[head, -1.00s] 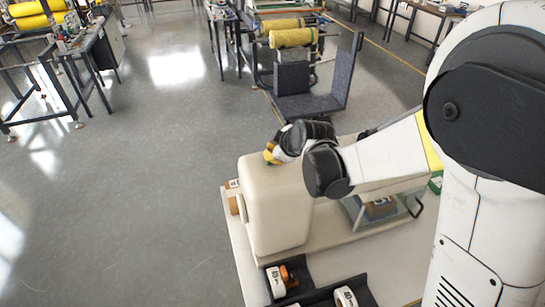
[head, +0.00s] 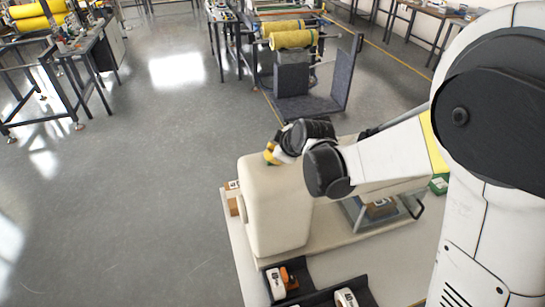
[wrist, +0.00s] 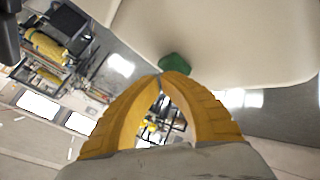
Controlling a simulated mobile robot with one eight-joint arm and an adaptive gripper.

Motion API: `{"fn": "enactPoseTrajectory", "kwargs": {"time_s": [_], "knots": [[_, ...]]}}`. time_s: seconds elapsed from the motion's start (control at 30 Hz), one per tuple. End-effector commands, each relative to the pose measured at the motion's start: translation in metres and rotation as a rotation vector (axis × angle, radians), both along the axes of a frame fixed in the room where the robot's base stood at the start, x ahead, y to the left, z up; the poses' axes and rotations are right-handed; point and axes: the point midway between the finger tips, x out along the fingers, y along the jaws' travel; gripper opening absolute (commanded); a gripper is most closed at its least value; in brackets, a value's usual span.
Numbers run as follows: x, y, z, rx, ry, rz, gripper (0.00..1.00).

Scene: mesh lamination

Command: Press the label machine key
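The label machine (head: 275,215) is a large cream housing on a pale bench in the head view. Its smooth cream casing (wrist: 235,45) fills the upper right of the wrist view. A green key (wrist: 175,63) sticks out at the lower edge of that casing; the head view does not show it. My gripper (wrist: 162,77) has two yellow fingers whose tips meet with nothing between them. The tips are right beside the key; I cannot tell whether they touch it. In the head view my gripper (head: 270,155) is at the machine's upper far-left edge, partly hidden by my wrist.
A black tray (head: 322,293) with white-and-orange tape dispensers (head: 281,283) lies at the bench front. A small brown box (head: 233,205) sits left of the machine. A dark grey panelled stand (head: 300,103) and yellow rolls (head: 291,39) are beyond.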

Motion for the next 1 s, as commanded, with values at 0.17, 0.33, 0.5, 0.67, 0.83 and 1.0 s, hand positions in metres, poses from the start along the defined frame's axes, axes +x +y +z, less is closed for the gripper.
{"fn": "enactPoseTrajectory", "kwargs": {"time_s": [0.17,0.33,0.5,0.67,0.83,1.0], "knots": [[0.0,0.0,0.003,0.0,0.0,0.0,0.0],[0.0,0.0,0.018,0.0,0.0,0.0,0.0],[0.0,0.0,0.037,0.0,0.0,0.0,0.0],[0.0,0.0,0.055,0.0,0.0,0.0,0.0],[0.0,0.0,0.061,0.0,0.0,0.0,0.0],[0.0,0.0,0.06,0.0,0.0,0.0,0.0]]}}
